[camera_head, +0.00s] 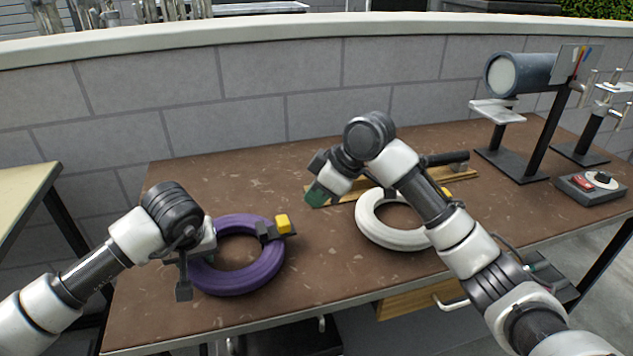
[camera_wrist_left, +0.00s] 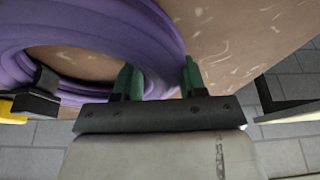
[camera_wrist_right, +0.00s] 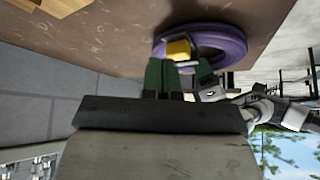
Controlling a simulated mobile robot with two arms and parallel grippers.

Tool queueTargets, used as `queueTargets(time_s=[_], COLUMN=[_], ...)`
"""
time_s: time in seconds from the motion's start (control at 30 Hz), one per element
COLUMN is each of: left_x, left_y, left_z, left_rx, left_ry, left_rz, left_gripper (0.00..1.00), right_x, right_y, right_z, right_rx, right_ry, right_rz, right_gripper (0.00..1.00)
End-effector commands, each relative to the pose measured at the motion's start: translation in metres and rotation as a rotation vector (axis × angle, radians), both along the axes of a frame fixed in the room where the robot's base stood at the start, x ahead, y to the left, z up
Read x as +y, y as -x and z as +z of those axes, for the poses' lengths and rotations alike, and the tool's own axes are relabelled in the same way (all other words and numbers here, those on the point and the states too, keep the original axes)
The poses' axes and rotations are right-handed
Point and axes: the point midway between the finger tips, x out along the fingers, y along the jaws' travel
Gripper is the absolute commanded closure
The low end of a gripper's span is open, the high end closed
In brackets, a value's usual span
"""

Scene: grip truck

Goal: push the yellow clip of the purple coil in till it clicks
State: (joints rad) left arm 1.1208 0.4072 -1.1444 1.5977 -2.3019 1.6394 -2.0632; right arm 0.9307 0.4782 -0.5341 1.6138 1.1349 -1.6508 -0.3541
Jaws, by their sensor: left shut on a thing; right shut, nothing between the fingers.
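The purple coil (camera_head: 238,282) lies flat on the brown table at its left front. Its yellow clip (camera_head: 283,224) sticks out of a dark housing (camera_head: 266,233) on the coil's right side. My left gripper (camera_wrist_left: 158,76) is shut on the left part of the coil, with a green finger on each side of the purple ring. My right gripper (camera_head: 317,196) is shut and empty, up and to the right of the clip and apart from it. In the right wrist view the clip (camera_wrist_right: 178,49) shows just beyond the shut green fingertips (camera_wrist_right: 178,75).
A white coil (camera_head: 375,228) lies to the right, partly behind my right arm. A wooden board with a dark handle (camera_head: 446,158) lies behind it. Stands with a grey cylinder (camera_head: 522,74) and a switch box (camera_head: 592,185) are at the far right. A wall (camera_head: 300,75) runs behind the table.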

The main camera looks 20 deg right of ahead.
Motion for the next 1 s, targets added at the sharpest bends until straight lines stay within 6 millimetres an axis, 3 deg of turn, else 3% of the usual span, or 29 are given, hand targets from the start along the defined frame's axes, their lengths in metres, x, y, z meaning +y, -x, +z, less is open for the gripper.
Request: queueTargets(time_s=[0.43, 0.63, 1.0], left_x=[0.0, 0.0, 0.0], left_y=[0.0, 0.0, 0.0], left_z=[0.0, 0.0, 0.0], left_rx=[-0.001, -0.001, -0.001], left_ry=[0.001, 0.001, 0.001], left_rz=[0.001, 0.001, 0.001], left_gripper=[0.91, 0.91, 0.91], right_x=[0.0, 0.014, 0.017], right_y=[0.0, 0.001, 0.001], right_z=[-0.049, -0.047, -0.046], right_rx=[0.003, -0.001, 0.0], right_ry=[0.0, -0.001, 0.0], right_rz=[-0.002, 0.0, -0.002], right_gripper=[1.0, 1.0, 1.0])
